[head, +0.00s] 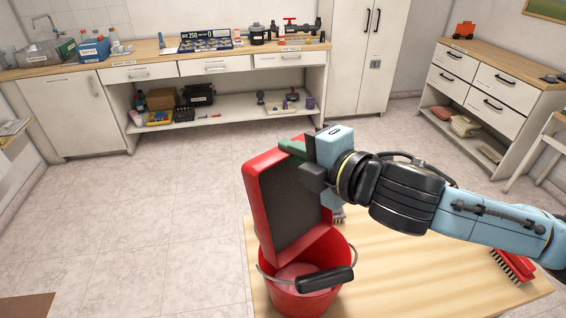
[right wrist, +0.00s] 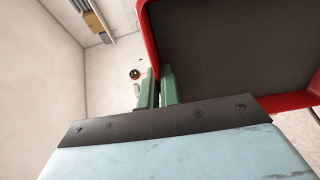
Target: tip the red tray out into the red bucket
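The red tray (head: 254,205) has a dark grey inner floor and is tilted steeply, almost on edge, above the red bucket (head: 300,300). My right gripper (head: 292,147) is shut on the tray's upper rim, with the rim between its green fingers. In the right wrist view, the tray (right wrist: 228,48) shows beyond the green fingers (right wrist: 157,84). The tray's dark floor looks bare. Its lower end is over or just inside the bucket mouth; I cannot tell whether they touch. The bucket stands upright on the wooden table, its black-gripped handle lying toward me. My left gripper is out of view.
The wooden table (head: 415,275) is mostly clear right of the bucket. A red brush (head: 513,266) lies at its right edge, and another brush (head: 339,215) is partly hidden behind the tray. A workbench (head: 150,56) and drawer cabinet (head: 490,85) stand farther back, across open floor.

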